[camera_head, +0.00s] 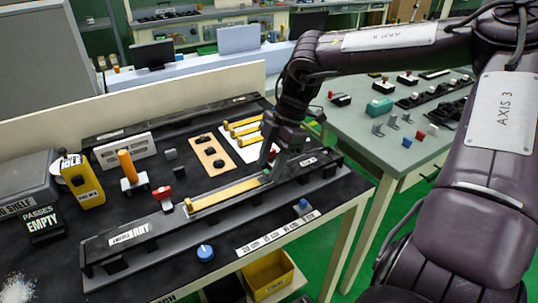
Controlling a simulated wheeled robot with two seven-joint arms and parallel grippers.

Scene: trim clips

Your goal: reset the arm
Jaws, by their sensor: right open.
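My right arm comes in from the right edge. Its gripper (270,170) points down at the right part of the long dark rail fixture (130,238) on the workbench, with its jaws open. A yellow bar (225,194) lies along the fixture, and its right end is close to the fingertips. Whether they touch it I cannot tell. Several more yellow bars (243,128) lie on a white plate behind the gripper. My left gripper is not in view.
A yellow-orange tool (128,167), a red clamp (162,193) and a yellow box (80,182) stand left on the bench. A blue knob (205,252) sits at the front. A green-topped table (385,145) with small parts stands to the right. A yellow bin (268,275) is below.

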